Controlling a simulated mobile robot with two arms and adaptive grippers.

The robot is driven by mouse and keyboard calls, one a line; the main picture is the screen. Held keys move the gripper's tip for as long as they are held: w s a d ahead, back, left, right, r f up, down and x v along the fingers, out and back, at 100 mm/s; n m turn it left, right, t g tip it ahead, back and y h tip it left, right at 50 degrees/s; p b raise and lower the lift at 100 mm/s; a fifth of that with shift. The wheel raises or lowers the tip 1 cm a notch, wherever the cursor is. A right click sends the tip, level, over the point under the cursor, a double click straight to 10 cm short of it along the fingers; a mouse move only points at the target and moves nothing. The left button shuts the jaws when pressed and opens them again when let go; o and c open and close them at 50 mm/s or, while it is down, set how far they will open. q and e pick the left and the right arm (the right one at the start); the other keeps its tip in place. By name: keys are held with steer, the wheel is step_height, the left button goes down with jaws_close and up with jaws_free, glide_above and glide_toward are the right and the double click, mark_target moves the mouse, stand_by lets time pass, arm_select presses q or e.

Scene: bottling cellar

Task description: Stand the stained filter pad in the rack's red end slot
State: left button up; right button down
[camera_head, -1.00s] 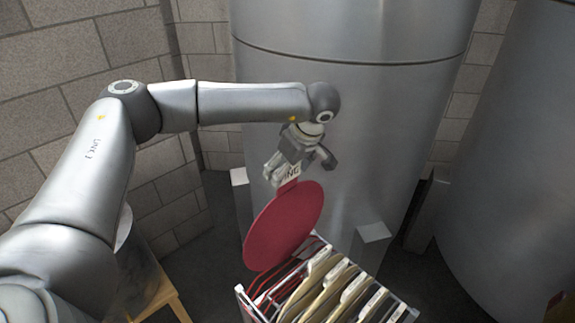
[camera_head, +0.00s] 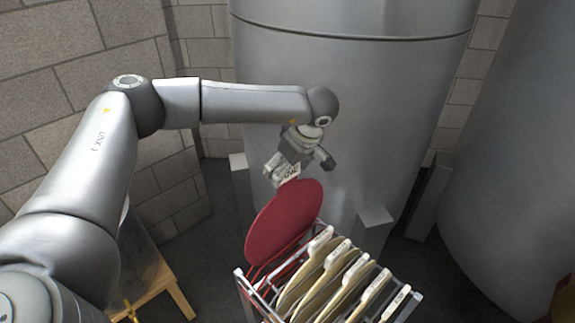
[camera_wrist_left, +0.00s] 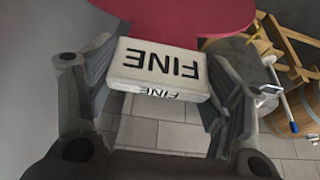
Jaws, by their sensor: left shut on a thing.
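The stained filter pad (camera_head: 283,222) is a dark red disc, tilted in the head view. My left gripper (camera_head: 291,166) is shut on its pale tab (camera_head: 290,173), marked FINE in the left wrist view (camera_wrist_left: 160,68). The pad hangs below the gripper at the rack's left end. The rack (camera_head: 240,275) is a metal frame with red wires at that end. The pad's lower edge meets these red wires in the picture; I cannot tell whether it is between them. My right gripper is out of view.
Several cream pads (camera_head: 345,285) with white tabs stand in the rack right of the red end. A large steel tank (camera_head: 350,100) rises close behind. A wooden stand (camera_head: 165,285) is at lower left. The left wrist view shows a barrel (camera_wrist_left: 298,108) at right.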

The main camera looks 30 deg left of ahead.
arm_select(q)
steer(key=b, duration=0.3)
glide_above(288, 209)
steer(key=shift+f, duration=2.5)
steer(key=shift+f+b, duration=3.65)
steer(key=shift+f, duration=1.15)
steer(key=shift+f+b, duration=0.4)
steer(key=shift+f, duration=0.1)
steer(key=o, duration=1.2)
steer(key=shift+o, duration=0.2)
steer(key=v, duration=1.2)
